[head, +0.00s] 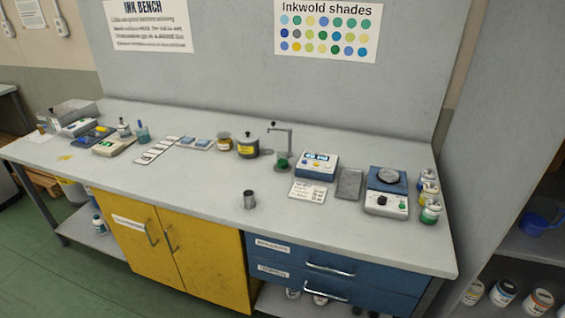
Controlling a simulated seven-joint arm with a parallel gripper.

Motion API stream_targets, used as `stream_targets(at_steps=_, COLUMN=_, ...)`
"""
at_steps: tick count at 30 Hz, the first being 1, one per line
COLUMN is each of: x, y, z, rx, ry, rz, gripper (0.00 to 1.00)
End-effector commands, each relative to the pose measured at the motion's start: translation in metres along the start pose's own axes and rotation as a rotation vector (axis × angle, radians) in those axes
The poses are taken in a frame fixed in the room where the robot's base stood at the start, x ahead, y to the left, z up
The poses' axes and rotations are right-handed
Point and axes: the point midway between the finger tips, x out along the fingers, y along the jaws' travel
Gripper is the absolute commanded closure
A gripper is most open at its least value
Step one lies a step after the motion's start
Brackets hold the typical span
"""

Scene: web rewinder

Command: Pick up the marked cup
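A small dark grey metal cup (249,200) stands upright near the front edge of the bench, left of the middle. No mark can be made out on it at this size. A small vessel with green contents (283,160) sits under a thin stand (290,140) farther back. A blue mug (538,222) stands on a shelf at the far right. I cannot tell from this view which of these is the marked one. My gripper is not in view.
The bench (190,190) has clear room around the metal cup. A printed card (308,191), a blue-and-white device (317,166), a scale (387,195) and several paint jars (430,211) stand to its right. A yellow-labelled pot (247,147) stands behind.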

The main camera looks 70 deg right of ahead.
Motion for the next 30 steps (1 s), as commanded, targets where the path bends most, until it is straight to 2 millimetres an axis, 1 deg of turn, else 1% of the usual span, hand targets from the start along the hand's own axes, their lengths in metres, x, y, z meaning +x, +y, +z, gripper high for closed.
stream_targets(at_steps=12, x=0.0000, y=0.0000, z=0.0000, rx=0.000, ry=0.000, rz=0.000, gripper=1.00)
stream_targets(at_steps=14, x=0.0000, y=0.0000, z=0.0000, rx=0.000, ry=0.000, rz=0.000, gripper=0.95)
stream_targets(at_steps=30, x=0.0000, y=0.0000, z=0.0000, rx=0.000, ry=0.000, rz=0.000, gripper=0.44)
